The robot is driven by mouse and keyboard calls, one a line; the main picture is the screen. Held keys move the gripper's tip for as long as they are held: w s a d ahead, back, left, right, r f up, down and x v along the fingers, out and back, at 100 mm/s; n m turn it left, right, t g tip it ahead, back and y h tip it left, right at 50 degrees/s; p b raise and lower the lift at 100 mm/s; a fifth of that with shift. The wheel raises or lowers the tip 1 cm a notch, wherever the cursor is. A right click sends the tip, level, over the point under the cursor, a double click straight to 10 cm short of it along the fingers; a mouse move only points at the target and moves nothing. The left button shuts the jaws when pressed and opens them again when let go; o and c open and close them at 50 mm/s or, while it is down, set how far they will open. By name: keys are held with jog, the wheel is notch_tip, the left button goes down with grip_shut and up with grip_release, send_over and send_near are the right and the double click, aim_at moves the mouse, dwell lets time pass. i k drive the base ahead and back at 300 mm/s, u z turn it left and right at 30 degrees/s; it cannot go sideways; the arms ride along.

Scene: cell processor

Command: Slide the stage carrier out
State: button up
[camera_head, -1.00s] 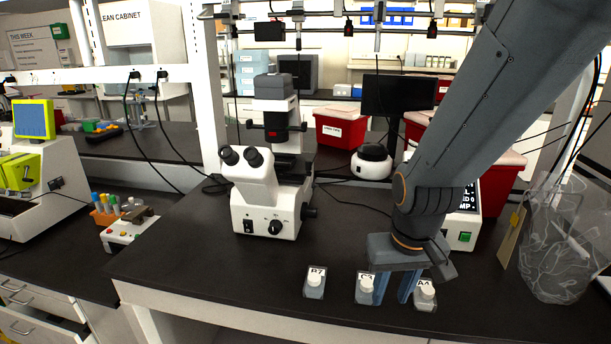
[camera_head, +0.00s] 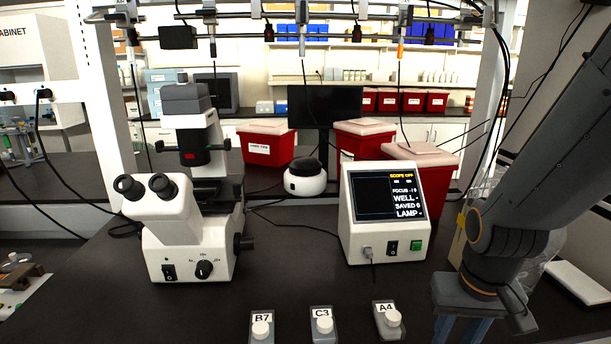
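The white microscope (camera_head: 188,215) stands upright at the left of the black bench. Its dark stage (camera_head: 222,190) sits under the dark upper column, partly hidden by the eyepieces and body. I cannot make out a separate stage carrier on it. My gripper (camera_head: 462,332) points down at the lower right, well to the right of the microscope and apart from it. Its two fingers show a gap between them; their tips are cut off by the bottom edge. I see nothing held between them.
Red bins (camera_head: 265,146) are at the back.

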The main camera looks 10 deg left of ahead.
aim_at(211, 196)
jog(key=z, duration=0.55)
jog(key=k, duration=0.95)
jog(key=u, duration=1.45)
jog(key=i, duration=0.35)
jog(key=z, duration=0.1)
